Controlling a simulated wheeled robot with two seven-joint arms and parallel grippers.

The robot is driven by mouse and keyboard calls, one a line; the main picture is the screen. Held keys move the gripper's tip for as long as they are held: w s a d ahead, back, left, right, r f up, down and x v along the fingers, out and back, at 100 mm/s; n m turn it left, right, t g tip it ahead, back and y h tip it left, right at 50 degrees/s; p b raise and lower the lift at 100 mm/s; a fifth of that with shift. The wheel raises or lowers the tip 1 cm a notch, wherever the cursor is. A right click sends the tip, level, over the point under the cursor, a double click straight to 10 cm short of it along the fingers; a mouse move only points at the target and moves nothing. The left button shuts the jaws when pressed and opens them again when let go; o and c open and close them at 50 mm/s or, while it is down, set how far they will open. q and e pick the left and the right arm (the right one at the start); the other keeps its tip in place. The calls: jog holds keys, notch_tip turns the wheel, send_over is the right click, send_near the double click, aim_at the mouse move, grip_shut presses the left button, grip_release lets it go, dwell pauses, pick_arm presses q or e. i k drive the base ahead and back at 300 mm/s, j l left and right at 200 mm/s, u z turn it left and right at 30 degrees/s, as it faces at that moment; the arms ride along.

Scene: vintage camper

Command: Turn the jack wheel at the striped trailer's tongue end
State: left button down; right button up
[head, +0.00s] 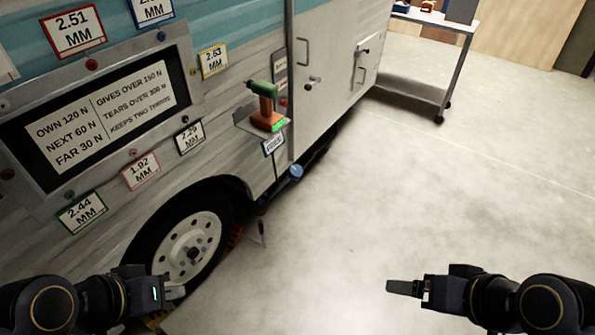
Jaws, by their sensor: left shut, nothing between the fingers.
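The trailer (225,150), pale ribbed siding with a teal band, fills the left and upper middle of the head view. No jack wheel can be clearly made out on it. A small blue round part (296,171) sticks out low on its side, below the door; I cannot tell what it is. My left gripper (176,291) is shut and empty at the bottom left, in front of the trailer's tyre. My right gripper (404,288) is over bare floor at the bottom right, apart from everything; its finger opening is not clear.
A green and orange drill (264,104) stands on a small shelf on the trailer side. A black sign panel (100,120) and several framed tags hang left. The white-rimmed wheel (193,252) is below. A wheeled cart (432,50) stands at the back. The floor (430,190) at right is clear.

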aim_at(295, 171)
jog(key=i+l+u, duration=0.15)
jog(key=i+l, duration=1.35)
jog(key=i, duration=0.25)
jog(key=i+l, duration=0.15)
jog(key=i, duration=0.15)
